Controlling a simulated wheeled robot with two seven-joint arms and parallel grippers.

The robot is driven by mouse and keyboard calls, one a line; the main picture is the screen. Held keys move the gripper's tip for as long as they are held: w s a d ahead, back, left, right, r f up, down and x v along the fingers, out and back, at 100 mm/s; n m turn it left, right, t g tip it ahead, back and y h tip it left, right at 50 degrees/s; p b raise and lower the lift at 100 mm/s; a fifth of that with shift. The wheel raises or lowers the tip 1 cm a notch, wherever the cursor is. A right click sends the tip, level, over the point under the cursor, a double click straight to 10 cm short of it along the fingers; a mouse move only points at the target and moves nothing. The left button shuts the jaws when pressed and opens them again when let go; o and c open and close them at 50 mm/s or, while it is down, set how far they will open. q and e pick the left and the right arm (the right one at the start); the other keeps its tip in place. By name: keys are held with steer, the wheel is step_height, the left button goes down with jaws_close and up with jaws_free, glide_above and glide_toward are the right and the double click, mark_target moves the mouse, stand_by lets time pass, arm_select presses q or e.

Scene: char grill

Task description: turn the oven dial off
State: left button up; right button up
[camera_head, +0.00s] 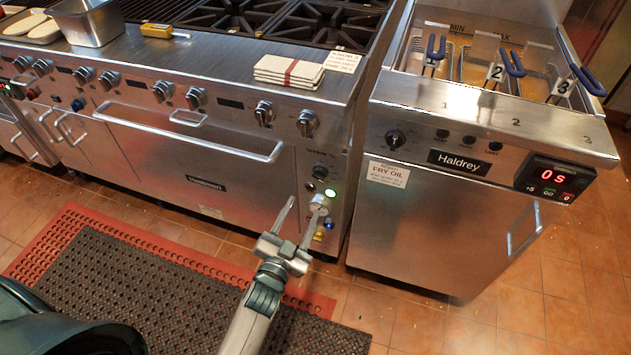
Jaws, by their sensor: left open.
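A blue knob sits below, partly behind the gripper. My left gripper (302,222) is in front of this panel with its two fingers spread. The right finger overlaps the dial's lower part; whether it touches cannot be told. The left finger stands in front of the oven door (205,180). Nothing is between the fingers. My right gripper is out of view.
The fryer (450,235), with a display reading 0S, stands close to the right. The oven door handle (187,131) juts out at left. Folded cloths (289,71) lie on the range ledge. Mats (150,285) cover the floor below.

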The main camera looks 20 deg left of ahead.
mark_target(319, 175)
arm_select(q)
steer(key=w, duration=1.1)
steer(key=shift+w+d, duration=0.2)
steer(key=c, duration=1)
